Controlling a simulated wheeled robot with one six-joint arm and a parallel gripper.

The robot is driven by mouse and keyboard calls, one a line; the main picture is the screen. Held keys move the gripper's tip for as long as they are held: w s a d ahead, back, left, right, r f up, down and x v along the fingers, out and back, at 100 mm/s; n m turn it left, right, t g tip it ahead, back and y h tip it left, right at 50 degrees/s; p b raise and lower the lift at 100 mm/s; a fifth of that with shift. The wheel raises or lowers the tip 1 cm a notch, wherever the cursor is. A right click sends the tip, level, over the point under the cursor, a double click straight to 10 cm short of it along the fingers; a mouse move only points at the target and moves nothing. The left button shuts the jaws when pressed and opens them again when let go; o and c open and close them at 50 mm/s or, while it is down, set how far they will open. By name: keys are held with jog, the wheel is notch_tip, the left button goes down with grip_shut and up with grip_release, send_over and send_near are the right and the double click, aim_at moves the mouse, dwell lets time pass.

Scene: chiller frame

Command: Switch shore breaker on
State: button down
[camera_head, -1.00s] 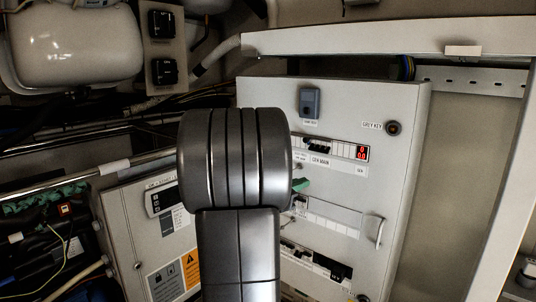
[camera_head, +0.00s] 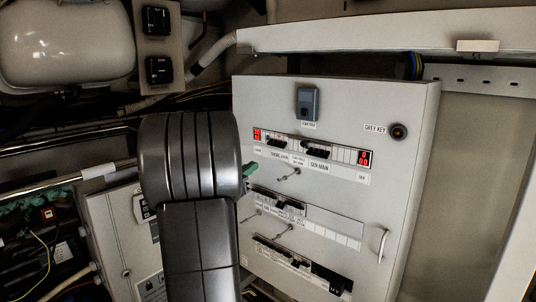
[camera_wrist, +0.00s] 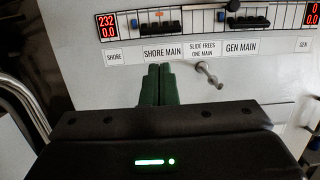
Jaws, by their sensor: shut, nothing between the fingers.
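The shore main breaker (camera_wrist: 163,27) is a black multi-pole switch in the panel's top row, above its SHORE MAIN label; it also shows in the head view (camera_head: 277,142). I cannot tell its lever position. The GEN MAIN breaker (camera_wrist: 247,23) sits to its right. A small metal pin (camera_wrist: 208,73) sticks out below the SLIDE FREES ONE MAIN label. My gripper (camera_wrist: 158,72) has green fingers, shut and empty, with tips just below the SHORE MAIN label. In the head view the green fingertips (camera_head: 250,169) are left of and below the breaker, apart from it.
The left red display (camera_wrist: 106,27) reads 232 and 0.0; the right one (camera_wrist: 313,14) reads 0 and 0.0. Lower breaker rows (camera_head: 297,266), a door handle (camera_head: 382,245) and a GREY KEY switch (camera_head: 398,132) are on the white cabinet (camera_head: 345,105).

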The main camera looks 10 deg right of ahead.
aim_at(274, 145)
jog(key=p+x, duration=0.2)
jog(key=x, duration=0.8)
jog(key=shift+r, duration=0.1)
jog(key=shift+r+p, duration=0.1)
jog(key=shift+p, duration=0.35)
jog(key=shift+a+y, duration=0.1)
jog(key=shift+y, duration=0.3)
jog(key=shift+s+a+r+g+y+p, duration=0.1)
jog(key=shift+r+g+y+p, duration=0.25)
jog(key=shift+p, duration=0.9)
jog(key=shift+s+a+r+g+y+p, duration=0.15)
jog(key=shift+g+y+p, duration=0.35)
jog(key=shift+p, duration=0.75)
jog(key=shift+r+g+y+p, duration=0.25)
jog(key=shift+g+p, duration=0.1)
jog(key=shift+p, duration=0.25)
jog(key=shift+a+r+g+y+p, duration=0.15)
jog(key=shift+g+y+p, duration=0.2)
jog(key=shift+p, duration=0.2)
jog(key=shift+s+r+p, duration=0.1)
jog(key=shift+r+p, duration=0.35)
